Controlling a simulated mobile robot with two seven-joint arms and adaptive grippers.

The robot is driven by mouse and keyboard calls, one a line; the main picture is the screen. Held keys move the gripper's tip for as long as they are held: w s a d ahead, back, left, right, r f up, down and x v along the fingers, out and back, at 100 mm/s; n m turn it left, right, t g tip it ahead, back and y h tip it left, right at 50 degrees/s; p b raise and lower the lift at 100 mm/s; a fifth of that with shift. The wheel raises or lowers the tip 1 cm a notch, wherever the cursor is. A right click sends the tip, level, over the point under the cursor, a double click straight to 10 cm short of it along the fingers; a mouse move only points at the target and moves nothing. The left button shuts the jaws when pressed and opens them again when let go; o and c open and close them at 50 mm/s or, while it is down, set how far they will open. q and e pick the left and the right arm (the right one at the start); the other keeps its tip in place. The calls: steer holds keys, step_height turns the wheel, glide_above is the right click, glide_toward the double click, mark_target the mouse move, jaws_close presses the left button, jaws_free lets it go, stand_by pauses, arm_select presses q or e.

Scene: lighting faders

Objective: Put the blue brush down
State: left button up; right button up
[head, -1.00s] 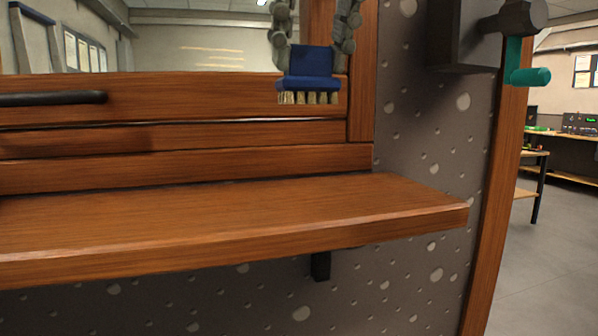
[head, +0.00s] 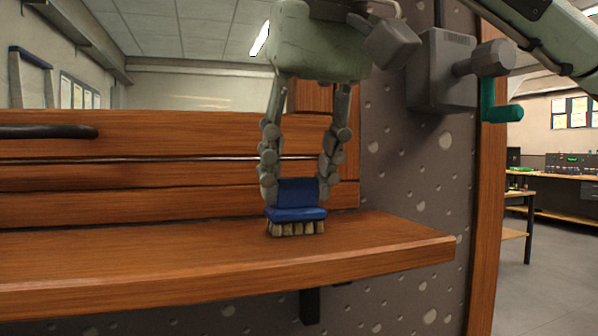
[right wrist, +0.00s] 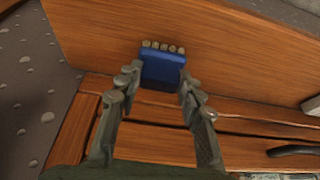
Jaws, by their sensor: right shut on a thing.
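The blue brush (head: 297,214) is upright in the head view, with its pale bristles pointing down. My right gripper (head: 297,187) comes from above, with one finger on each side of the brush's blue upper part, and is shut on it. The bristles appear at or just above the top of the wooden shelf (head: 170,265); I cannot tell whether they touch it. In the right wrist view the brush (right wrist: 163,68) sits between the fingertips (right wrist: 158,84), bristles facing the shelf (right wrist: 230,60). My left gripper is in neither view.
A wooden panel (head: 150,180) with a dark bar handle (head: 45,131) rises behind the shelf. A grey box with a green-handled crank (head: 500,113) is on the speckled wall at right. The shelf left of the brush is clear.

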steer(key=o, duration=1.2)
steer(key=shift+r, duration=0.25)
arm_select(q)
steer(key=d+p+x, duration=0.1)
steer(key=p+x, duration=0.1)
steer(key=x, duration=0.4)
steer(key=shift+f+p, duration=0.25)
steer(key=shift+p, duration=0.1)
arm_select(e)
steer(key=v, duration=1.1)
steer(key=shift+s+r, duration=0.2)
steer(key=shift+r, duration=0.05)
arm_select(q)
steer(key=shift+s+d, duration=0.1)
